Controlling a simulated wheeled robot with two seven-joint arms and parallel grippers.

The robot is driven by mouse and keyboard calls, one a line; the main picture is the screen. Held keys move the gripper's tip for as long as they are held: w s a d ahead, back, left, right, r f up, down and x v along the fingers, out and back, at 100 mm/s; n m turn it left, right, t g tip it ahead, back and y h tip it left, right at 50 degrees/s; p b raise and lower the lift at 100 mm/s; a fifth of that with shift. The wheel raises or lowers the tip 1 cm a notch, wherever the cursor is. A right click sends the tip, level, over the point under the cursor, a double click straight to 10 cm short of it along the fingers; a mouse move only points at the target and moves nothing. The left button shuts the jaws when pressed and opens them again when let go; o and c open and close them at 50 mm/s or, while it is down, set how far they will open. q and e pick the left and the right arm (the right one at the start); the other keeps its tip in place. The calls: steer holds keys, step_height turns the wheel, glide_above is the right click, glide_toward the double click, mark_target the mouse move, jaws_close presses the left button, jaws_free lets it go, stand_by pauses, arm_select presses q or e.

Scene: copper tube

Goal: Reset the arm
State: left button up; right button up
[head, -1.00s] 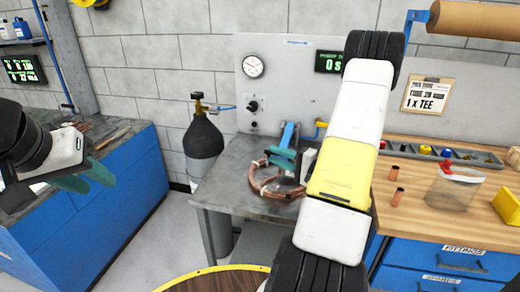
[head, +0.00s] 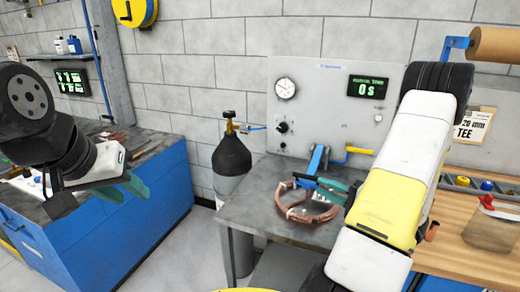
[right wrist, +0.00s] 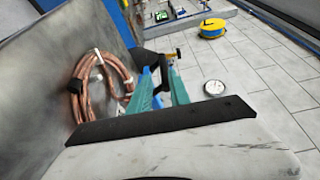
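My right gripper (head: 335,190) is over the grey bench, at the right side of a copper tube coil (head: 291,212) and close to a blue bench fixture (head: 317,160).
A dark gas cylinder (head: 231,160) stands left of the grey bench (head: 250,205). A blue cabinet (head: 140,215) with tools on top is at left. A wooden bench (head: 465,243) with a bag is at right. Floor shows between the benches.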

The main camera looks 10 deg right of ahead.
steer(key=s+a+r+n+g, duration=0.3)
steer(key=a+g, duration=0.1)
steer(key=a, duration=0.3)
steer(key=s+a+r+n+g+y, duration=0.1)
steer(key=s+a+r+n+g, duration=0.3)
steer(key=a, duration=0.3)
steer(key=s+a+r+n+g, duration=0.2)
steer(key=a+r+g, duration=0.1)
steer(key=a+g, duration=0.3)
steer(key=s+r+n+t+h, duration=0.3)
steer(key=s+r+t+h, duration=0.2)
steer(key=r+h, duration=0.2)
steer(key=shift+s+a+r+h, duration=0.25)
steer(key=shift+s+h, duration=0.1)
steer(key=shift+h, duration=0.55)
